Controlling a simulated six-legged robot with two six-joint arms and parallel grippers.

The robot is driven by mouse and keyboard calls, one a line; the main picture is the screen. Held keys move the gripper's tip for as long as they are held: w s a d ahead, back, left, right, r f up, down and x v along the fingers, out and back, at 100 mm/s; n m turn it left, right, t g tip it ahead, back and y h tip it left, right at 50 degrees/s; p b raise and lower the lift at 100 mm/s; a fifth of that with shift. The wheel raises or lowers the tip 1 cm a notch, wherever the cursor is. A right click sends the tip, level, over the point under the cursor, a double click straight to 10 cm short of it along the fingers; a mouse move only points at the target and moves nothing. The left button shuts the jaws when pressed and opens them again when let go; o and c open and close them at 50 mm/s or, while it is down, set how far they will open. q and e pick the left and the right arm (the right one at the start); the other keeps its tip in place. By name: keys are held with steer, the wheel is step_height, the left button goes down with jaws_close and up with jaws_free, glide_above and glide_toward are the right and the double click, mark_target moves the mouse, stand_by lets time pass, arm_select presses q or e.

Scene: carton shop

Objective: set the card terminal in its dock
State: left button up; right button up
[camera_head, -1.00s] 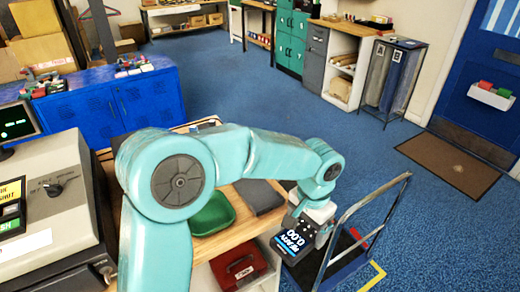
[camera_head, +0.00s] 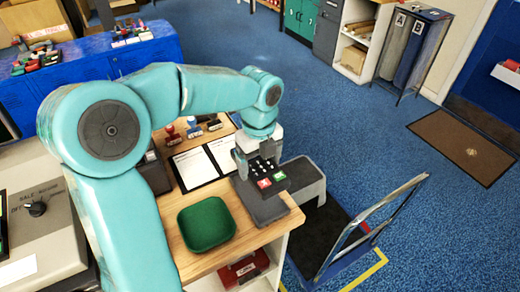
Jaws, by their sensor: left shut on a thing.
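My left gripper (camera_head: 258,152) is shut on the dark card terminal (camera_head: 266,174), whose keypad with a red and a green key faces up toward me. The gripper comes down on the terminal's far end. A dark grey slab (camera_head: 262,208), which looks like part of the dock, lies on the wooden counter in front of and below the terminal. My right gripper is not in view.
A green tray (camera_head: 207,224) sits left of the slab on the counter. A red box (camera_head: 243,270) is on the shelf below. A trolley (camera_head: 372,228) stands right of the counter.

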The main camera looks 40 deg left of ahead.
arm_select(q)
steer(key=shift+s+r, duration=0.1)
steer(key=shift+r, duration=0.1)
steer(key=shift+a+f, duration=0.1)
steer(key=shift+a+f+b, duration=0.1)
steer(key=shift+f+b, duration=0.4)
steer(key=shift+b, duration=0.05)
steer(key=shift+s+d+f+b, duration=0.1)
steer(key=shift+d+f+b, duration=0.05)
steer(key=shift+f+b, duration=0.35)
steer(key=shift+s+d+f+b, duration=0.1)
steer(key=shift+f+b, duration=0.3)
steer(key=shift+f, duration=0.1)
steer(key=shift+a+f+b, duration=0.1)
steer(key=shift+f+b, duration=0.55)
steer(key=shift+f, duration=0.15)
step_height(320, 180, down, 2)
steer(key=shift+w+b, duration=0.1)
steer(key=shift+b, duration=0.85)
steer(key=shift+f+b, duration=0.7)
steer(key=shift+f, duration=0.4)
